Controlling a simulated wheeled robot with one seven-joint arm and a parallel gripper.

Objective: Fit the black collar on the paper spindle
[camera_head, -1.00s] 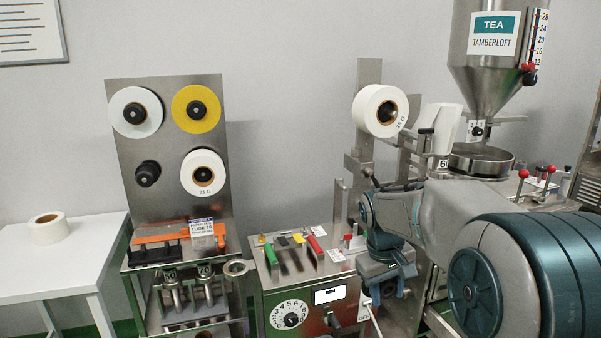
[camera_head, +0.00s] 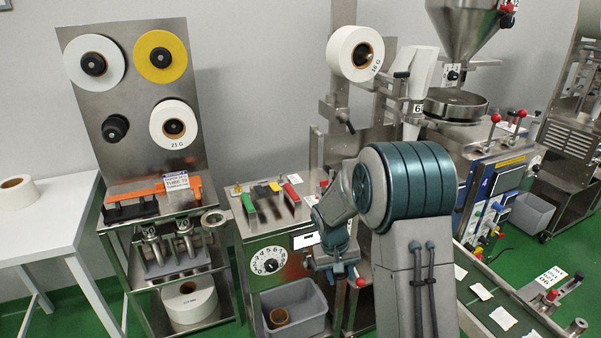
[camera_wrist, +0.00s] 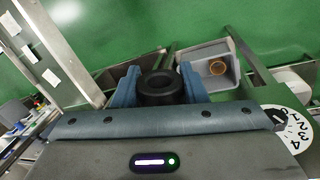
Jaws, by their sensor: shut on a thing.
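My gripper (camera_wrist: 160,86) is shut on a black ring-shaped collar (camera_wrist: 160,94), held between two blue-grey fingers in the wrist view. In the head view my gripper (camera_head: 336,270) hangs low in front of the machine; the collar cannot be made out there. The white paper roll marked 16 G (camera_head: 346,51) sits high on the machine, above and behind my gripper. Its brown core surrounds a dark centre, where the spindle end is hard to make out. The collar is well apart from this roll.
A steel panel (camera_head: 78,108) at left carries several reels and a bare black hub (camera_head: 115,128). A grey bin (camera_head: 312,302) with a brown ring (camera_head: 279,317) stands below the dial. A steel hopper (camera_head: 470,35) and conveyor (camera_head: 500,300) are at right. A white table (camera_head: 45,232) stands far left.

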